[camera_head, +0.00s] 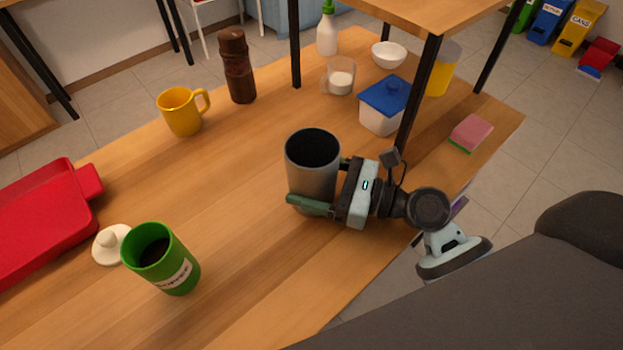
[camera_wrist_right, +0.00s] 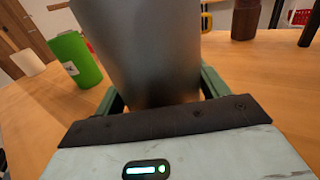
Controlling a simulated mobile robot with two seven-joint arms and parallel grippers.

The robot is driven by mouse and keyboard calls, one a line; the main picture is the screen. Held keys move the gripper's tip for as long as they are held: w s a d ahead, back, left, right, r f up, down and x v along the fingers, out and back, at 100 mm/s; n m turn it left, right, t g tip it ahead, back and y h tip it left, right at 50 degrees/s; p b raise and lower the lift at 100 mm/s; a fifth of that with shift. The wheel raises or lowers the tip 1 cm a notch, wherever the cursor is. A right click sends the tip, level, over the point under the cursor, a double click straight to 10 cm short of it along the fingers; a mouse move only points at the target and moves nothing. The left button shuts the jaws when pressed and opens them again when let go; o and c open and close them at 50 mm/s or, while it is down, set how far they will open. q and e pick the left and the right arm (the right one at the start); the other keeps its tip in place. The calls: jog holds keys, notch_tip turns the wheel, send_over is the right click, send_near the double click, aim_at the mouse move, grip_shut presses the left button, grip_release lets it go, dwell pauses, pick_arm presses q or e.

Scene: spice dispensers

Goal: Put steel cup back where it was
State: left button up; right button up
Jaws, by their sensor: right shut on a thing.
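The steel cup (camera_head: 312,170) is a grey, dark-mouthed cup near the middle of the wooden table. It also fills the upper middle of the right wrist view (camera_wrist_right: 150,50). My right gripper (camera_head: 318,200) comes from the right and is shut on the cup, with a green finger on either side of it. The cup looks about upright; I cannot tell whether its base touches the table. My left gripper is not in view.
A green labelled container (camera_head: 170,265) with dark contents stands tilted-looking at front left, beside a white lid (camera_head: 110,244). A red tray (camera_head: 40,225) lies far left. A yellow mug (camera_head: 181,112), brown grinder (camera_head: 237,70) and blue-lidded box (camera_head: 381,115) stand behind. Table (camera_head: 235,215) between is clear.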

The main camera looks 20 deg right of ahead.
jog(key=shift+f, duration=0.1)
jog(key=o, duration=1.1)
jog(key=shift+f, duration=0.1)
jog(key=shift+c, duration=0.2)
jog(key=shift+s+d, duration=0.1)
jog(key=v, duration=0.6)
jog(key=b+v, duration=0.1)
jog(key=v, duration=0.4)
jog(key=shift+s+d+r, duration=0.25)
jog(key=shift+d, duration=0.05)
